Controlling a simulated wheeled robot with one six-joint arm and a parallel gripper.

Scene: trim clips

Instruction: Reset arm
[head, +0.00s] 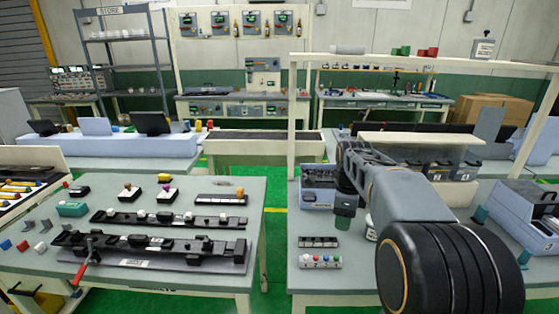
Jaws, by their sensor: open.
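My arm reaches in from the bottom right over the right-hand bench. Its far end, with my gripper (345,212), hangs over that bench's left part, small and dark. The jaws are hard to make out; no held object shows. On the left bench (225,282) lie two long black trim strips, a rear one (165,219) and a front one (150,245), with small pale and dark parts along them. A red-handled tool (85,262) leans at the front strip's left end. My gripper is well to the right of these, across the gap between the benches.
The right bench holds a strip with coloured buttons (320,262), a dark strip (319,242), a grey case (318,187) and a blue-grey bin (525,218). A pale post (292,130) rises at its left edge. Green floor (278,250) is free between the benches.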

